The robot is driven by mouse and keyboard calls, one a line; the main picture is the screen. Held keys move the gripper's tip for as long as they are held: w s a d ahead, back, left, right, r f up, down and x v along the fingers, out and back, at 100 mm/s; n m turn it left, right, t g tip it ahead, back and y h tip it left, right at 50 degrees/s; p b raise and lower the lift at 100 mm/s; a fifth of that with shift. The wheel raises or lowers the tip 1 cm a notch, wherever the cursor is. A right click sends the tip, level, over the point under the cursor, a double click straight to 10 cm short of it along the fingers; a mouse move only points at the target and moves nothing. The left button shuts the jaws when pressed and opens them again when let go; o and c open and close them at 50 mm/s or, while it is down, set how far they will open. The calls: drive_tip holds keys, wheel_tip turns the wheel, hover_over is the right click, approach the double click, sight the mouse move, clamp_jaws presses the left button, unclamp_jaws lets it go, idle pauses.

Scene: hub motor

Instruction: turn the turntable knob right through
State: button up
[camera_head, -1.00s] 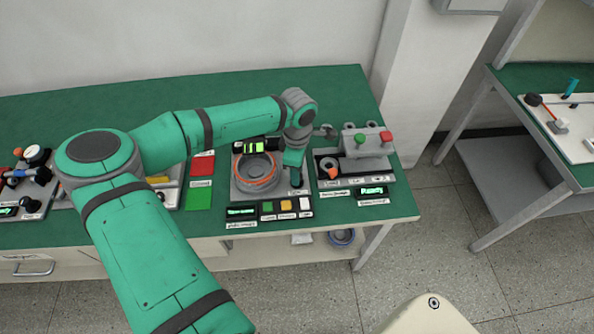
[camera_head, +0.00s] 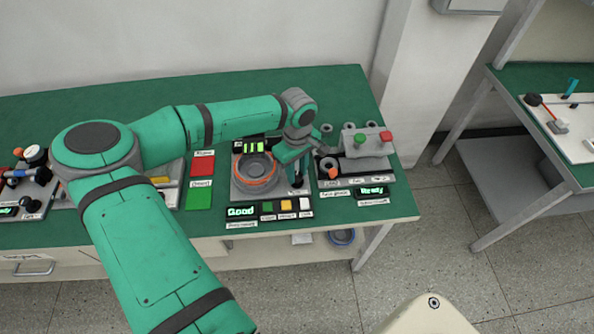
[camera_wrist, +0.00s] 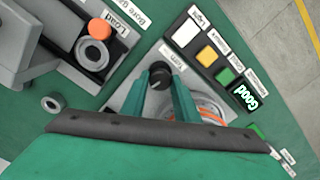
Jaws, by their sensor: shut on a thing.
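The turntable (camera_head: 255,172) is a round grey platter on a grey base, in the middle of the green bench. An orange-ringed round part (camera_head: 258,182) sits on it. The knob (camera_wrist: 160,74) is black and round, at the base's corner beside the platter; it shows in the wrist view between my fingertips. My gripper (camera_wrist: 168,90) is shut on the knob from above, and it also shows in the head view (camera_head: 297,172). A display (camera_head: 241,211) in front of the turntable reads "Good". My fingers and wrist hide part of the knob and platter.
Green, yellow and white buttons (camera_head: 285,206) stand beside the display. To the right is a bore gauge station (camera_head: 355,165) with a ring holding an orange part and a loose grey ring nearby. Red and green pads (camera_head: 200,180) lie left of the turntable.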

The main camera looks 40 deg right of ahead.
sight(297, 175)
drive_tip(key=shift+w+r, duration=0.1)
drive_tip(key=shift+w, duration=0.05)
drive_tip(key=o, duration=1.1)
drive_tip(key=shift+c, duration=0.2)
wheel_tip(297, 175, up, 11)
